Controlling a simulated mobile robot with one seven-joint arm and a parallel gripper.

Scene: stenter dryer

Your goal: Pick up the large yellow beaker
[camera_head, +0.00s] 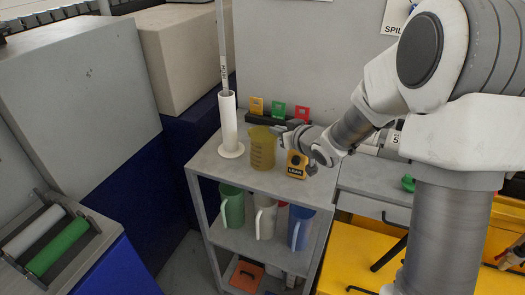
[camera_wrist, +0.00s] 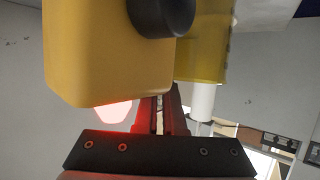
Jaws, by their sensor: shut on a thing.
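The large yellow beaker (camera_head: 262,152) is translucent, with dark markings, and is upright at the top of the grey shelf unit in the head view. I cannot tell whether its base touches the top. My gripper (camera_head: 279,129) reaches in from the right and is shut on the beaker at its upper right side. In the wrist view, part of the beaker (camera_wrist: 204,45) shows beyond my gripper fingers (camera_wrist: 160,108). The exact contact is hidden there.
A yellow device (camera_head: 297,164) with a black knob stands right of the beaker, looming close in the wrist view (camera_wrist: 95,60). A white tube stand (camera_head: 229,125) is on the left. Coloured tags (camera_head: 279,109) stand behind. Green (camera_head: 231,207), white (camera_head: 265,217) and blue (camera_head: 299,228) jugs occupy the lower shelf.

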